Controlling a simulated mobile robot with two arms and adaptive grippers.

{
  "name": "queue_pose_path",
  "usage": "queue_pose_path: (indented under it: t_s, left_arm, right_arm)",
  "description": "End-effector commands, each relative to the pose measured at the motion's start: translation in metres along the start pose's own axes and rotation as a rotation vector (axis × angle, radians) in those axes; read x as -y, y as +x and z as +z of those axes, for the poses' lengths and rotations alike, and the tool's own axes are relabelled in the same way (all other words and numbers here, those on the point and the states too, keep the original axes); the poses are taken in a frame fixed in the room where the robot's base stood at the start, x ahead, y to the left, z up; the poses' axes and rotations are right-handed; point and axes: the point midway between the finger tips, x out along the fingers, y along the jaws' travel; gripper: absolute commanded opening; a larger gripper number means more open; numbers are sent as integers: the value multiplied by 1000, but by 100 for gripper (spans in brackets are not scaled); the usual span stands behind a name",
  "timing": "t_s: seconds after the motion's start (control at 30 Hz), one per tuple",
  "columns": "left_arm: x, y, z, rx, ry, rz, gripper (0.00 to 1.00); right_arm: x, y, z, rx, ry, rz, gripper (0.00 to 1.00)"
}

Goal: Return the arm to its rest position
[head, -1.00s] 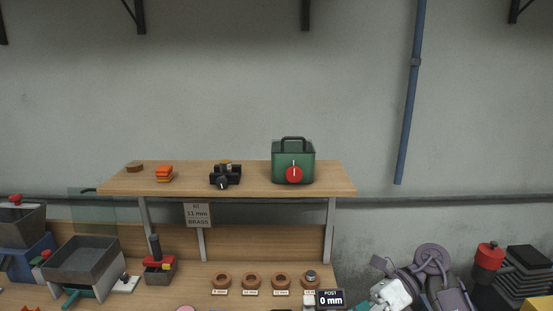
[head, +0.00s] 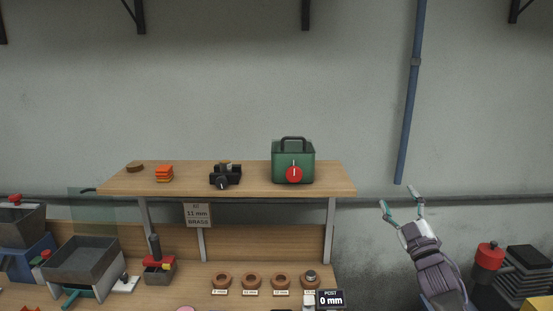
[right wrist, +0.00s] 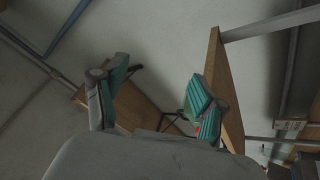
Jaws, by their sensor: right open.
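My right gripper (head: 402,208) is raised to the right of the bench in the head view, in front of the bare wall. Its two fingers point up and stand apart, with nothing between them. In the right wrist view the open fingers (right wrist: 155,98) show teal pads and no held object. The wooden shelf edge (right wrist: 222,85) appears behind them, tilted. My left gripper does not show in either view.
The shelf (head: 240,190) carries a green box (head: 293,150), a black camera-like object (head: 226,175) and orange blocks (head: 164,173). Brown rings (head: 251,281) sit on the bench. A red-topped item (head: 489,255) and a dark stack (head: 525,272) stand at lower right.

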Motion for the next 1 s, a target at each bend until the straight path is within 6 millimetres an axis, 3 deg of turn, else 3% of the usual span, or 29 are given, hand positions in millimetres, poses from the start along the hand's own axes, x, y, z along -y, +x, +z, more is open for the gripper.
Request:
queue_pose_path:
  t_s: [0.1,0.23,0.47,0.57,0.77,1.0]
  left_arm:
    - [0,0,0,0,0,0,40]
    - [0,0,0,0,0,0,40]
    - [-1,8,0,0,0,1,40]
    - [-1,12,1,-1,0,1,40]
    - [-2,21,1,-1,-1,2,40]
    - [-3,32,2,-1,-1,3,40]
  right_arm:
    - [5,-5,44,216,193,-2,71]
    - [22,-19,83,430,389,-24,71]
    - [98,-83,144,576,405,-107,71]
    - [134,-120,172,652,415,-148,71]
    - [218,-226,227,842,438,-251,71]
    - [308,-382,269,1079,460,-385,71]
